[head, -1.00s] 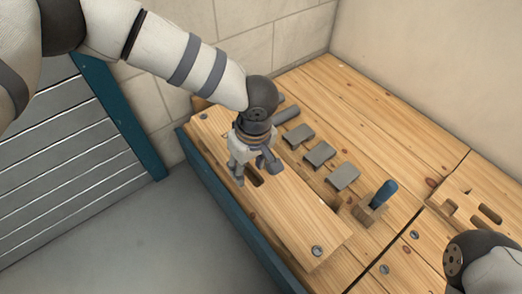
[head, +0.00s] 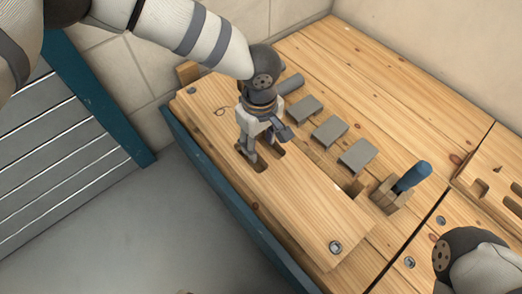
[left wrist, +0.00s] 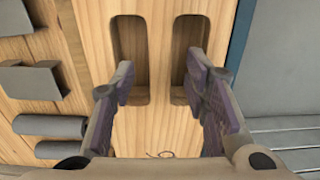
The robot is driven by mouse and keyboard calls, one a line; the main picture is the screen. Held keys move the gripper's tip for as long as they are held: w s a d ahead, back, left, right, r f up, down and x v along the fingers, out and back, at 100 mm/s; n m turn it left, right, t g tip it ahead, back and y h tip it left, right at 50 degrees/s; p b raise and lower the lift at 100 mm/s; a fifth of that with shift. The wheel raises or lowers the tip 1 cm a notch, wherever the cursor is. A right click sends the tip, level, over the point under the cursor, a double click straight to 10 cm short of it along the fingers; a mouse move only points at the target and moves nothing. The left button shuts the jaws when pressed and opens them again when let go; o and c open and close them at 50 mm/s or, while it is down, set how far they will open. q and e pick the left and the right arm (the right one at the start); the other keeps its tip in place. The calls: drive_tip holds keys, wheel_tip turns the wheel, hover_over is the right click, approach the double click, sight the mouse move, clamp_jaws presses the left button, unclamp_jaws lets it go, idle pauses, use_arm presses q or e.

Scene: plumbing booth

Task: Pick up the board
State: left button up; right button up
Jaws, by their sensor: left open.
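The board (head: 300,205) is a long light wooden plank with two slots near its middle and a bolt at its near end. It lies along the front edge of the workbench. My left gripper (head: 262,158) is over the slots, pointing down. In the left wrist view the gripper (left wrist: 165,90) is open, with its two fingers apart at the near ends of the two slots and bare board between them. I cannot tell how deep the fingertips reach into the slots. Nothing is held. Only part of my right arm shows at the lower right, and its fingers are hidden.
Several grey metal blocks (head: 329,130) lie in a row behind the board. A blue-handled tool (head: 411,177) stands in a wooden holder to the right. A slotted wooden piece (head: 490,170) is at the far right. A grey shutter (head: 60,150) stands left.

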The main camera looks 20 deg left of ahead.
use_arm(q)
wheel_tip(320, 180, down, 2)
drive_tip(key=shift+f, duration=0.1)
clamp_jaws()
drive_tip(key=shift+r, duration=0.2)
drive_tip(key=shift+r, duration=0.1)
